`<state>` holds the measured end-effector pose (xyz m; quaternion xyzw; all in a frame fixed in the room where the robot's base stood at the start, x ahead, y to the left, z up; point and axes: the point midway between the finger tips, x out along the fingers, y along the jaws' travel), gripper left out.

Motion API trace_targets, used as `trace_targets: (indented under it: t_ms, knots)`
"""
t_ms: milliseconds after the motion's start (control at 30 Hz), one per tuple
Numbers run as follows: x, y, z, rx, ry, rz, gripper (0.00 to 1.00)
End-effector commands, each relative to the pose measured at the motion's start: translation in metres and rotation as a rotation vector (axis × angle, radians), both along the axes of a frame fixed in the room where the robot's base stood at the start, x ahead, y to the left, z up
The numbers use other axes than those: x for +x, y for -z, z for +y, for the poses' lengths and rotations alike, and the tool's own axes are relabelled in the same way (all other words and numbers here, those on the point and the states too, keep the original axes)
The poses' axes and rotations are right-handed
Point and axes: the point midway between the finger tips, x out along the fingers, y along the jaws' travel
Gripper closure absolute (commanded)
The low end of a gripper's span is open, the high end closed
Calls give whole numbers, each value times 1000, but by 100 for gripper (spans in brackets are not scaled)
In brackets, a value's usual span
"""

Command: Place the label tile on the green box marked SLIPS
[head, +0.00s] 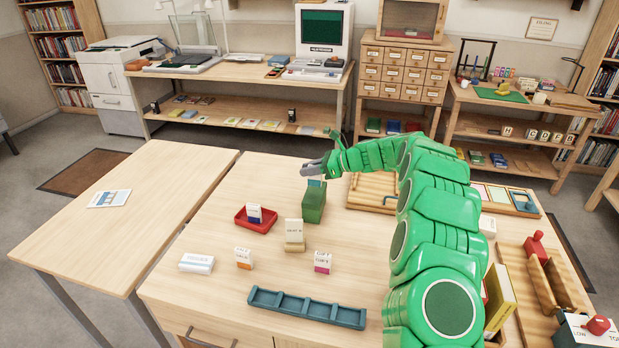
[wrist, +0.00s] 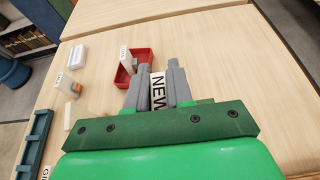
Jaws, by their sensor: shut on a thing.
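My gripper (head: 312,169) is at the back of the near table, just above the green box (head: 313,206). In the wrist view its grey fingers (wrist: 158,72) are shut on a white label tile (wrist: 158,92) with black letters reading NEW. In the head view the tile cannot be told apart from the fingers and the box top. I cannot tell whether the tile touches the box. No SLIPS lettering is readable on the green box, and the wrist view does not clearly show the box.
A cream block (head: 294,236), small labelled blocks (head: 243,258) (head: 322,262) and a teal rack (head: 306,307) lie nearer. A wooden tray (head: 366,193) stands to the right. The left table is mostly clear.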

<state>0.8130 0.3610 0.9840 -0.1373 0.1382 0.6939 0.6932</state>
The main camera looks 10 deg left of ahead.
Motion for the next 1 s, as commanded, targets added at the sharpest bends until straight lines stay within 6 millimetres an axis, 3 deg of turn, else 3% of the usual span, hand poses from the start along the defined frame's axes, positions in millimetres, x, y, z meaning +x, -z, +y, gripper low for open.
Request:
trace_targets:
  t_ms: [300, 733, 767, 800, 900, 1000]
  knots:
    - [2, 31, 2, 0, -1, 1, 100]
    - [3, 36, 1, 0, -1, -2, 100]
    - [3, 36, 2, 0, 0, -2, 76]
    - [3, 36, 1, 0, -1, -2, 70]
    - [3, 36, 1, 0, -1, -2, 54]
    - [3, 36, 1, 0, 0, -1, 53]
